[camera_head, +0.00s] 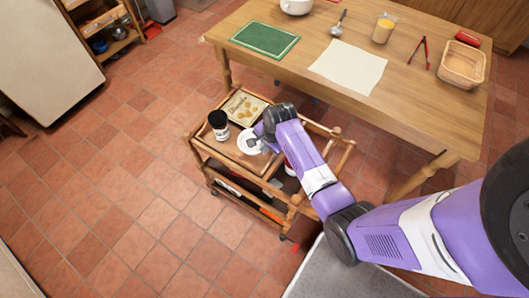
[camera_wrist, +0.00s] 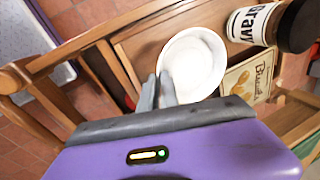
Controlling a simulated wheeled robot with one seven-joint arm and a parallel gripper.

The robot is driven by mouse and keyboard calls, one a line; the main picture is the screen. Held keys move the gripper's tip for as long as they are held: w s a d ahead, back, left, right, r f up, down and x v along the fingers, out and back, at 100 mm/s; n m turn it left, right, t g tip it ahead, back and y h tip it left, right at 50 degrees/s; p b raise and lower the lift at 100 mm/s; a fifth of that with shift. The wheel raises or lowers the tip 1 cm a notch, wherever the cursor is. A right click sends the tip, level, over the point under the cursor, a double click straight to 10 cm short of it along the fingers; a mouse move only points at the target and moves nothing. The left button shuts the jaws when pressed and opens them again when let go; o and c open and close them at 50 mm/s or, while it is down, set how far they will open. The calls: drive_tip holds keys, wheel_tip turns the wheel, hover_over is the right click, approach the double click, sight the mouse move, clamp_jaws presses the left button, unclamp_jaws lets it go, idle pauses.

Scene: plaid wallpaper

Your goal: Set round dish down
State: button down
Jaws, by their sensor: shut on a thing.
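The round dish (camera_wrist: 192,62) is white and shallow, and it shows in the wrist view just beyond my fingertips. My gripper (camera_wrist: 163,90) is shut on its near rim. In the head view the dish (camera_head: 249,142) is over the top of the wooden cart (camera_head: 205,151), partly hidden by my gripper (camera_head: 262,135). I cannot tell whether the dish touches the cart top.
A dark-lidded jar (camera_head: 219,125) and a biscuit box (camera_head: 244,106) are on the cart beside the dish. The wooden table (camera_head: 300,60) behind holds a green mat (camera_head: 265,39), a paper sheet (camera_head: 348,66) and a basket (camera_head: 462,65). Tiled floor is clear at left.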

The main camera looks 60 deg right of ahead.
drive_tip(key=shift+f, duration=1.85)
drive_tip(key=shift+f, duration=0.15)
drive_tip(key=c, duration=1.9)
unclamp_jaws()
